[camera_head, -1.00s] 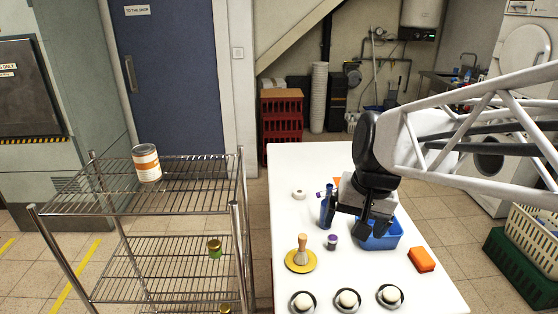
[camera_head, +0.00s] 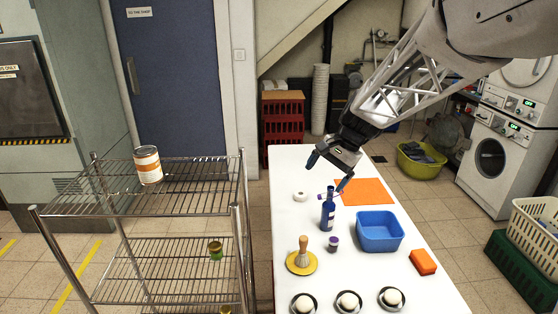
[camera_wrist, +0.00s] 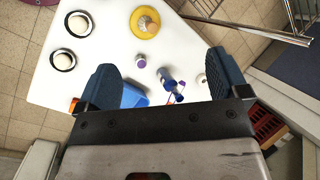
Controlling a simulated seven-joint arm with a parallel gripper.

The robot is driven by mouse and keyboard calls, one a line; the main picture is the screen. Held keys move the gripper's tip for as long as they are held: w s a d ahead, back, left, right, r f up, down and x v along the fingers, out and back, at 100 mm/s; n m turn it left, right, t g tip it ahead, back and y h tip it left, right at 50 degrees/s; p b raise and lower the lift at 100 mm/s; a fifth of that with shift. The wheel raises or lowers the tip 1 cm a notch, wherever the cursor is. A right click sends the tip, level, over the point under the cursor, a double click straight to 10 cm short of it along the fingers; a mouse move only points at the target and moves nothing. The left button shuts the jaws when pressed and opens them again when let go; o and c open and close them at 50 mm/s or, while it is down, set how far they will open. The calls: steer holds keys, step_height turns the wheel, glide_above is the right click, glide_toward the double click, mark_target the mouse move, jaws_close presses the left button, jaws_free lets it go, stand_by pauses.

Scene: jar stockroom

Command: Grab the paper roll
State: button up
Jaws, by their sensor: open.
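A small white ring-shaped roll, which looks like the paper roll (camera_head: 300,196), lies near the left edge of the white table (camera_head: 290,165), left of a dark blue bottle. In the wrist view the roll (camera_wrist: 202,79) is small, just inside the right finger, and partly hidden by it. My gripper (camera_head: 328,173) is open and empty. It hangs above the far part of the table, behind and to the right of the roll, and is not touching it. In the wrist view its two blue fingers (camera_wrist: 163,78) are spread wide.
The blue bottle (camera_head: 327,214) stands close to the roll, with a purple item (camera_head: 321,196) by it. A purple-lidded jar (camera_head: 333,244), brush on a yellow plate (camera_head: 302,267), blue tub (camera_head: 379,232), orange mat (camera_head: 370,192) and orange block (camera_head: 422,262) are nearby. A wire rack (camera_head: 200,175) stands left.

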steer(key=w+f+m+y, duration=0.1)
steer(key=w+f+m, duration=0.15)
steer(key=w, duration=0.45)
steer(key=w+f+m+y, duration=0.1)
steer(key=w+f, duration=0.2)
steer(key=w, duration=0.3)
steer(key=m+t+y, duration=0.2)
steer(key=m+y, duration=0.4)
steer(key=m, duration=0.3)
glide_toward(301, 193)
steer(key=shift+a+f+n, duration=0.25)
steer(key=shift+a+f, duration=0.2)
steer(key=shift+a, duration=0.1)
steer(key=shift+x, duration=1.3)
steer(key=shift+x, duration=2.65)
steer(key=shift+r, duration=0.15)
